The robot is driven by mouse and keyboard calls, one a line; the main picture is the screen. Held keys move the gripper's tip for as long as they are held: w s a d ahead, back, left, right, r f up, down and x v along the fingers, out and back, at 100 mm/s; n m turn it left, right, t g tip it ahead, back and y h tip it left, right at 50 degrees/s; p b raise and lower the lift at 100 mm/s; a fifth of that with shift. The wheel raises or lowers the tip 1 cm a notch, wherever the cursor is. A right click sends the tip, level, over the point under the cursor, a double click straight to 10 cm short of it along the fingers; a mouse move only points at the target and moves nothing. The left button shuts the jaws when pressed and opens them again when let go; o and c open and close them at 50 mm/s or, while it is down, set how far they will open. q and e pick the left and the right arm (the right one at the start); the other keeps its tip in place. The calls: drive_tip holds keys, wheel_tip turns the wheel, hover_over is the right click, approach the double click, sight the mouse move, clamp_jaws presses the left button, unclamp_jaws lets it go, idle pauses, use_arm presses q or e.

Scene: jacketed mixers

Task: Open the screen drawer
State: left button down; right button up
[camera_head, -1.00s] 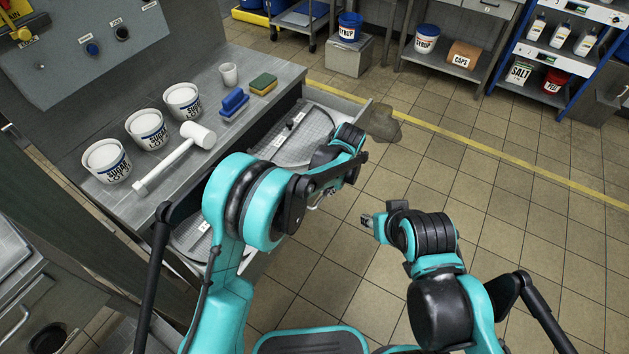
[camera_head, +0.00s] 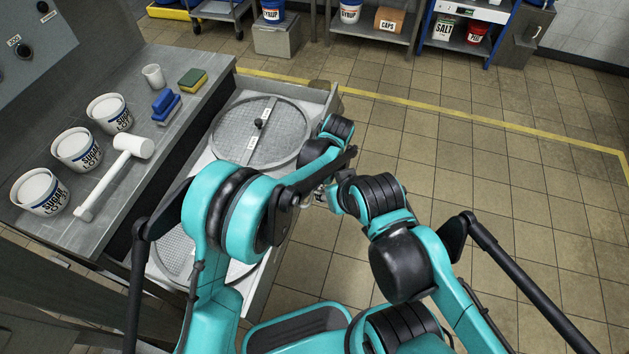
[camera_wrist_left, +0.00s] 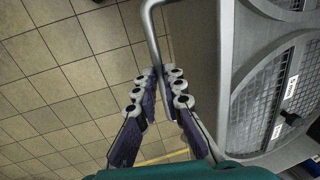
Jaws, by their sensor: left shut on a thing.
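The screen drawer (camera_head: 317,96) stands well out from under the steel counter. It holds round mesh screens, one whole in view (camera_head: 235,140) and one (camera_head: 176,256) partly behind my left arm. In the left wrist view, my left gripper (camera_wrist_left: 158,76) is shut on the bent metal bar handle (camera_wrist_left: 151,24) at the drawer's front. The drawer wall and screens show at the right there. In the head view my left arm mostly hides that grip. My right gripper (camera_head: 331,197) is close beside it, outside the drawer; its fingers are too small and covered to read.
On the counter (camera_head: 168,170) are sugar tubs (camera_head: 77,150), a white mallet (camera_head: 116,176), a blue brush (camera_head: 166,106), a sponge (camera_head: 193,79) and a white cup (camera_head: 153,77). Tiled floor right of the drawer is free. Shelves and a cart stand along the back.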

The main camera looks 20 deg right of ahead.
use_arm(q)
drive_tip(key=c, duration=1.6)
unclamp_jaws()
wheel_tip(320, 180, up, 12)
drive_tip(key=s+d, duration=0.1)
drive_tip(key=d, duration=0.1)
drive_tip(key=shift+s, duration=0.15)
drive_tip(key=shift+f, duration=0.15)
